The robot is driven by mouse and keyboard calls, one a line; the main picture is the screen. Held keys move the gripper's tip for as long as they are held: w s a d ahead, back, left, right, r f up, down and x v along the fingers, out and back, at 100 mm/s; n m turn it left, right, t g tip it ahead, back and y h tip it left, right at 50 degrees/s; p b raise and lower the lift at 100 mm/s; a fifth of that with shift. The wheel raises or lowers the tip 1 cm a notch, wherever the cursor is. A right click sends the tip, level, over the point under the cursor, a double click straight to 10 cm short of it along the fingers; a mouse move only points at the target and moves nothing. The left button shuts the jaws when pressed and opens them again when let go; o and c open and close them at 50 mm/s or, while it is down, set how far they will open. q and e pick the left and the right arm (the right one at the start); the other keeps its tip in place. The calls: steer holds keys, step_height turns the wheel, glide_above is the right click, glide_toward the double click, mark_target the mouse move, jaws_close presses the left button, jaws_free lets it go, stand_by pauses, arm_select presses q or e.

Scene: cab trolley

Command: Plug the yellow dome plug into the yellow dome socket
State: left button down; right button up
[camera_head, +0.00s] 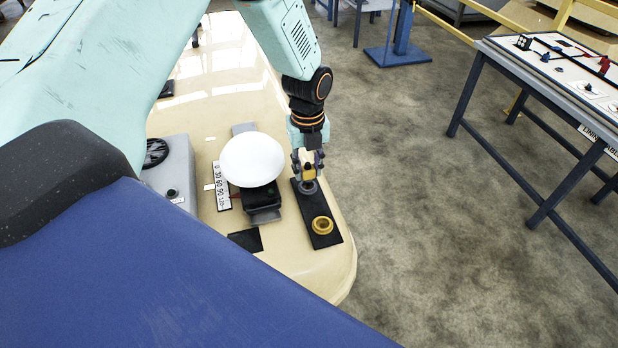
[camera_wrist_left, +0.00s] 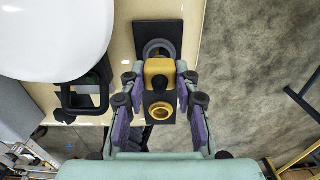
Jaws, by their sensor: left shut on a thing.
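My left gripper (camera_head: 308,164) is shut on the yellow dome plug (camera_head: 308,171) at the far end of a black plate (camera_head: 315,207). The left wrist view shows the yellow plug (camera_wrist_left: 159,71) between the fingers (camera_wrist_left: 157,92). The yellow dome socket (camera_head: 322,225), a round yellow ring, sits at the near end of the plate; it also shows in the left wrist view (camera_wrist_left: 160,112), below the plug. A grey ring (camera_head: 309,187) is on the plate just by the plug. I cannot tell whether the plug touches it. My right gripper is not in view.
A white dome (camera_head: 252,160) on a black stand is left of the plate, with a scale strip (camera_head: 222,186) beside it. A grey box (camera_head: 168,175) stands further left. The cream tabletop (camera_head: 335,275) ends just right of the plate. A separate table (camera_head: 560,75) is at the right.

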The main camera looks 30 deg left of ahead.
mark_target(307, 168)
arm_select(q)
steer(key=shift+s+r+p, duration=0.1)
steer(key=shift+r+p, duration=1.15)
steer(key=shift+r, duration=0.4)
